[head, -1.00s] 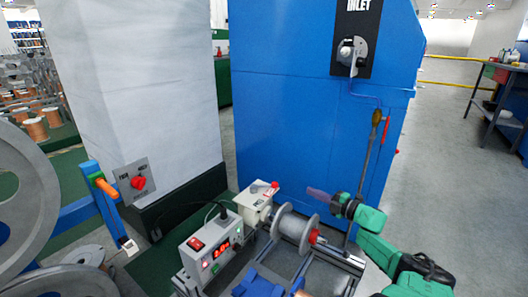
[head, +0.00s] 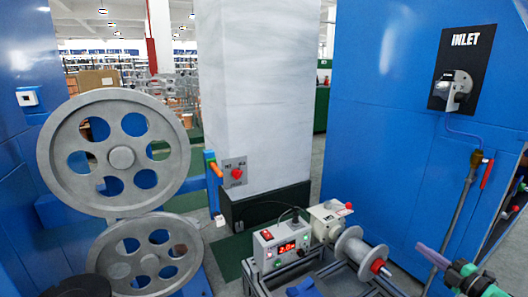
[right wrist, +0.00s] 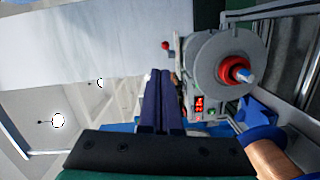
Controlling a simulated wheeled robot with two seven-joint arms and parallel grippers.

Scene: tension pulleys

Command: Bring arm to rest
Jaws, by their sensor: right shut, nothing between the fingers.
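My right gripper (head: 432,257) is at the lower right of the head view, on a green and dark arm. Its purple fingers are together, hold nothing, and point up and to the left. It is right of the grey spool (head: 352,252) and apart from it, in front of the blue inlet cabinet (head: 400,140). In the right wrist view the closed fingers (right wrist: 160,76) point up the picture, beside the spool with its red hub (right wrist: 234,70). My left gripper is in neither view.
Two large grey pulley wheels (head: 120,158) (head: 146,262) stand at the left. A control box with a lit red display (head: 280,246) sits left of the spool. A white pillar (head: 257,90) rises behind. A pipe (head: 458,215) runs down the cabinet front.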

